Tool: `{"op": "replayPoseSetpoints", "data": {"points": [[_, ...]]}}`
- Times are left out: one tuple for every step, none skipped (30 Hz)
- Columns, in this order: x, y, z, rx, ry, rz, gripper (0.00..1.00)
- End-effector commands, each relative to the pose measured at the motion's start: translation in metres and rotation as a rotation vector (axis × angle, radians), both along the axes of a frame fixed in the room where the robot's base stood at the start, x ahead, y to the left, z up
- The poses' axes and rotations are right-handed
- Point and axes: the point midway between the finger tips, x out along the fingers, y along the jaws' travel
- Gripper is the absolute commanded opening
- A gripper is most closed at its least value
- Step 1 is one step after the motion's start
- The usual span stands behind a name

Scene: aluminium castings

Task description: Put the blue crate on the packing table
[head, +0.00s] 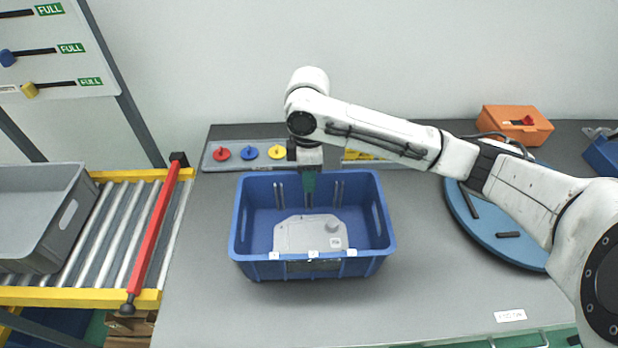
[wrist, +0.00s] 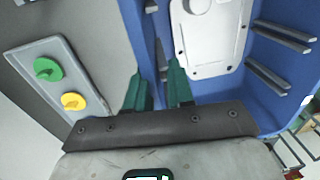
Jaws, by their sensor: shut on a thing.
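The blue crate (head: 250,262) is over the middle of the grey table (head: 460,310), upright. I cannot tell whether its base touches the top. A light grey casting (head: 305,236) lies inside it and also shows in the wrist view (wrist: 205,38). My gripper (head: 309,190) points down at the crate's far wall. In the wrist view my gripper's green fingers (wrist: 160,80) stand on either side of the blue crate's wall (wrist: 153,25), shut on it. The fingertips are partly hidden behind the wall in the wrist view.
A roller conveyor (head: 115,225) with a red bar (head: 153,230) and a grey crate (head: 45,215) is at left. A panel of coloured knobs (head: 249,153) sits behind the blue crate. A blue round board (head: 470,225) and an orange box (head: 515,125) are at right.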

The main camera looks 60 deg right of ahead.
Motion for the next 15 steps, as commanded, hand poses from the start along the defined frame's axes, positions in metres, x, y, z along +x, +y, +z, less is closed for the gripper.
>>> {"op": "replayPoseSetpoints", "data": {"points": [[-0.0004, -0.0002, -0.0044, 0.0, 0.0, 0.0, 0.0], [-0.0003, -0.0001, -0.0063, 0.0, 0.0, -0.001, 0.0], [-0.0001, -0.0002, -0.0079, 0.0, -0.001, 0.0, 0.0], [0.0, -0.0002, -0.0083, 0.0, -0.001, 0.0, 0.0], [0.0001, -0.0003, -0.0084, 0.0, -0.001, 0.0, 0.0], [0.0, -0.0002, -0.0082, 0.0, -0.001, 0.0, 0.0], [0.0, -0.0002, -0.0081, 0.0, -0.001, 0.0, 0.0], [0.0, -0.0002, -0.0081, 0.0, -0.001, 0.0, 0.0], [0.0, -0.0003, -0.008, 0.0, -0.001, 0.0, 0.0], [-0.0001, -0.0003, -0.0082, 0.0, -0.001, 0.0, 0.0], [-0.0001, -0.0002, -0.0088, 0.0, -0.001, 0.0, 0.0], [-0.0001, -0.0002, -0.0098, 0.0, -0.001, 0.0, 0.0], [-0.0001, -0.0002, -0.0108, 0.0, -0.001, 0.0, 0.0], [-0.0002, -0.0002, -0.0111, -0.001, -0.001, 0.0, 0.24], [-0.0003, -0.0003, -0.0108, -0.001, -0.001, 0.0, 0.28]]}}
